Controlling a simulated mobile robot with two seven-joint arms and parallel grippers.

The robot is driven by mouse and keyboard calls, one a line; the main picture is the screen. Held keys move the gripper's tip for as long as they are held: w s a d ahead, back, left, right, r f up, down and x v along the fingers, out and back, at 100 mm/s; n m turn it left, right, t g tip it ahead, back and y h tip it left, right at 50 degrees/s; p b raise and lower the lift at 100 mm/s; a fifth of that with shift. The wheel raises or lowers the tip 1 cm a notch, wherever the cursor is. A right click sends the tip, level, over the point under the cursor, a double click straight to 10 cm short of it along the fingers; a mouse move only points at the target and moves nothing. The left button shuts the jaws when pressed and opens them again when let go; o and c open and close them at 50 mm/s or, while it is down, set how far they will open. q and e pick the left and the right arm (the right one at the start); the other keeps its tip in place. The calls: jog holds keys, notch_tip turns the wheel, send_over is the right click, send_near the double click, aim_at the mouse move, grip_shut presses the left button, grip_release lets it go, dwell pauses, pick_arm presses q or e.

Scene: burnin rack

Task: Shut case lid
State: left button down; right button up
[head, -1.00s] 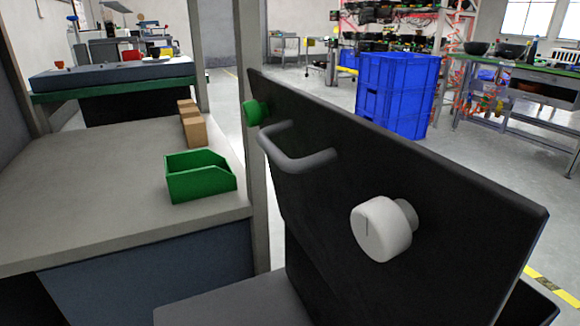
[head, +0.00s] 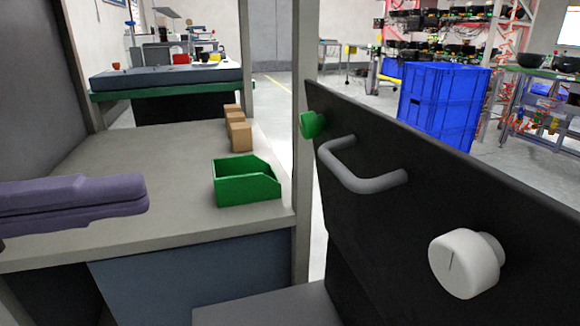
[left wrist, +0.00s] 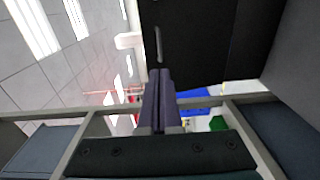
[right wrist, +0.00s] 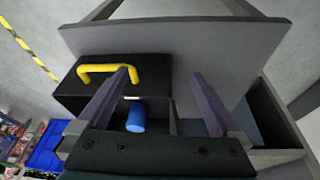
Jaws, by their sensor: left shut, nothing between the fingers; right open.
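A large black panel (head: 400,215) with a grey bar handle (head: 360,170), a green knob (head: 312,124) and a white dial (head: 467,263) stands tilted at the right of the head view; I cannot tell for sure that it is the case lid. It also shows dark in the left wrist view (left wrist: 200,45). My left gripper (head: 143,194) is shut and empty, left of the panel and apart from it. My right gripper (right wrist: 161,75) is open and empty, facing a black box (right wrist: 85,98) with a yellow handle (right wrist: 108,73). A blue cylinder (right wrist: 136,117) shows between its fingers.
A grey bench (head: 150,190) at left holds a green bin (head: 245,183) and several brown blocks (head: 239,135). A grey post (head: 304,190) stands between bench and panel. Blue crates (head: 440,105) are stacked behind the panel. A grey slab (right wrist: 190,45) lies beyond the black box.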

aim_at(332, 168)
pick_arm(q)
jog(key=p+x, duration=0.1)
jog(key=x, duration=1.1)
jog(key=shift+w+d, duration=0.1)
jog(key=shift+d, duration=0.3)
